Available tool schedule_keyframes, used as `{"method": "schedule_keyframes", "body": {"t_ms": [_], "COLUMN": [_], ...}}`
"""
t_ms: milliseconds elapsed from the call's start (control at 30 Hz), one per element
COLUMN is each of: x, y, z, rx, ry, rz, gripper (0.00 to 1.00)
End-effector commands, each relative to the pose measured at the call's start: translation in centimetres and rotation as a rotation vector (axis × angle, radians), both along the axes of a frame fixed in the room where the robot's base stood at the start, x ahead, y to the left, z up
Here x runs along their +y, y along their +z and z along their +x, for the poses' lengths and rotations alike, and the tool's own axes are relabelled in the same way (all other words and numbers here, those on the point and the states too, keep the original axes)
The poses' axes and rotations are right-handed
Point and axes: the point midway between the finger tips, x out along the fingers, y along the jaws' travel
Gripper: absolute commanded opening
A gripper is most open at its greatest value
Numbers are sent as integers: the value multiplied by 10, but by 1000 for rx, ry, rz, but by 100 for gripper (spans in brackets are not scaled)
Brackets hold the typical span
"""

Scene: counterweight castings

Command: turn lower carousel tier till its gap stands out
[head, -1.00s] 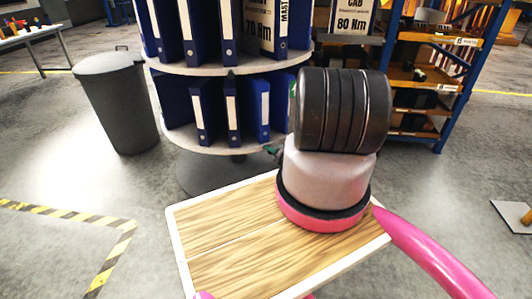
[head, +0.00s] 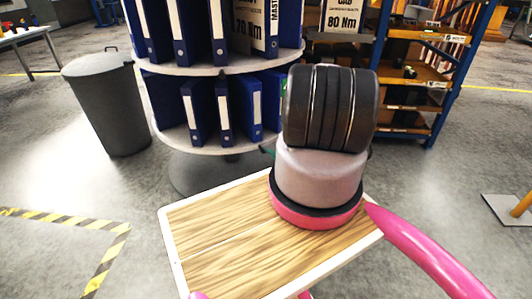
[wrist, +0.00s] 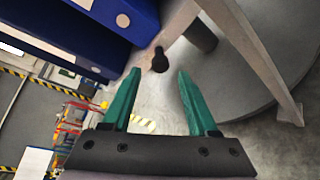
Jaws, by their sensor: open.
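The carousel's lower tier (head: 178,139) is a pale round shelf bearing several blue binders (head: 223,108) with white spine labels. No clear gap shows on its visible side; its right side is hidden behind my arm. In the wrist view, my gripper (wrist: 158,76) is open and empty, its two green fingers spread apart. A black knob (wrist: 160,60) on the tier's pale underside or rim (wrist: 172,32) appears between and just beyond the fingertips; I cannot tell whether they touch it. Blue binders (wrist: 75,35) also fill the upper left there. In the head view my arm hides nearly all of the gripper.
The upper tier (head: 215,68) holds more blue binders. The carousel's round grey base (head: 190,175) stands on the floor. A grey bin (head: 108,103) stands to the left, and an orange-and-blue shelf rack (head: 415,80) at the back right.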

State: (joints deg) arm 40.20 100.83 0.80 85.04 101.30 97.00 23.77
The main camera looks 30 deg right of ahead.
Motion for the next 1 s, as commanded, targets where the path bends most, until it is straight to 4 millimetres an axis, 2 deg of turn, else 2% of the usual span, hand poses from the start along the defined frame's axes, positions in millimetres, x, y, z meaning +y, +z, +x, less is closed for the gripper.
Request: {"method": "schedule_keyframes", "body": {"t_ms": [100, 200, 567, 633, 733, 800, 900, 1000], "x": [-4, -5, -5, -1, 13, 23, 37, 46], "y": [4, 6, 7, 7, 8, 10, 9, 7], "z": [-17, -24, -28, -26, -18, -14, -13, -17], "rx": [0, -1, -1, -1, -3, -14, -42, -74], "ry": [-2, -1, -2, -31, -165, -305, -492, -629], "rz": [1, 0, 3, 50, 261, 479, 772, 982], "gripper": [59, 59, 59, 59, 59, 59, 59, 59]}}
